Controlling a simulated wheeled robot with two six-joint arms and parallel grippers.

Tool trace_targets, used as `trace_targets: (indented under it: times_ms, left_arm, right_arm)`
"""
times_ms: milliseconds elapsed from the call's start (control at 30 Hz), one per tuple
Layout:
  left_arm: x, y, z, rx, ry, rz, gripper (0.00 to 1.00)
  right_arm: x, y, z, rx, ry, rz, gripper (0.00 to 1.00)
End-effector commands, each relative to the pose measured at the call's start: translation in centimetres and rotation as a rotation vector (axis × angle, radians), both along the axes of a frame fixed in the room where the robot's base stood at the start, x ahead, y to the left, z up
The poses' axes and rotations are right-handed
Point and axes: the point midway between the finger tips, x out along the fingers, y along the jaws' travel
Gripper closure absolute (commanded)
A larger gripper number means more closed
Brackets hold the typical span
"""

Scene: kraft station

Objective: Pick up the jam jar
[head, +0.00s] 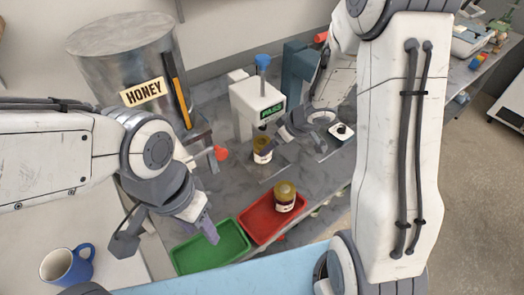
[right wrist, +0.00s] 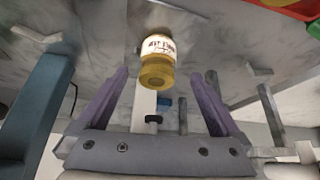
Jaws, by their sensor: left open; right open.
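A small jar (head: 262,155) with a yellow-brown top and pale label stands under the white press marked PASS. A second similar jar (head: 284,192) stands in the red tray (head: 252,232). My right gripper (head: 284,140) is close by the jar at the press, partly hidden by its own arm. In the right wrist view, a labelled yellow jar (right wrist: 158,65) lies between the lines of my right gripper's (right wrist: 166,78) open purple fingers, with gaps on both sides. My left gripper (head: 166,236) is open and empty, with one fingertip over the green tray's edge.
The PASS press (head: 256,103) with a blue knob stands behind the jar. A green tray (head: 212,250) adjoins the red tray. A large metal HONEY drum (head: 120,65) is at back left. A blue mug (head: 66,266) is at front left. A red-knobbed lever (head: 220,153) juts out left of the jar.

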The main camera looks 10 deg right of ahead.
Motion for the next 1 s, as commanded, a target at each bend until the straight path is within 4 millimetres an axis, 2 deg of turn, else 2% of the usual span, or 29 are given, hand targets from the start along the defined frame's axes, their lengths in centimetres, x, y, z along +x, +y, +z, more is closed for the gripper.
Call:
trace_targets:
  times_ms: [33,100,333,533,667,900,967,1000]
  left_arm:
    - [0.0,0.0,-1.0,0.000,0.000,0.000,0.50]
    - [0.0,0.0,-1.6,0.000,0.000,-0.001,0.50]
    - [0.0,0.0,-2.6,0.000,0.000,-0.001,0.50]
    - [0.0,0.0,-3.9,0.000,0.000,-0.002,0.50]
    - [0.0,0.0,-4.1,0.000,0.000,-0.002,0.50]
    - [0.0,0.0,-4.0,0.000,0.000,-0.002,0.50]
    - [0.0,0.0,-4.0,0.000,0.000,-0.002,0.50]
    - [0.0,0.0,-4.0,0.000,0.000,-0.002,0.50]
  right_arm:
    - [0.3,0.3,-1.3,0.000,0.001,0.001,0.00]
    - [0.9,0.6,-2.3,-0.002,0.001,0.002,0.00]
    - [2.0,1.3,-4.2,-0.002,0.000,0.000,0.00]
    - [3.6,2.1,-6.8,-0.003,0.000,0.002,0.00]
    - [4.0,2.3,-7.4,-0.003,-0.002,-0.001,0.00]
    - [4.1,2.3,-7.3,-0.003,-0.002,-0.001,0.00]
    - [4.1,2.3,-7.3,-0.003,-0.002,-0.001,0.23]
    - [4.1,2.3,-7.3,-0.003,-0.002,-0.001,0.38]
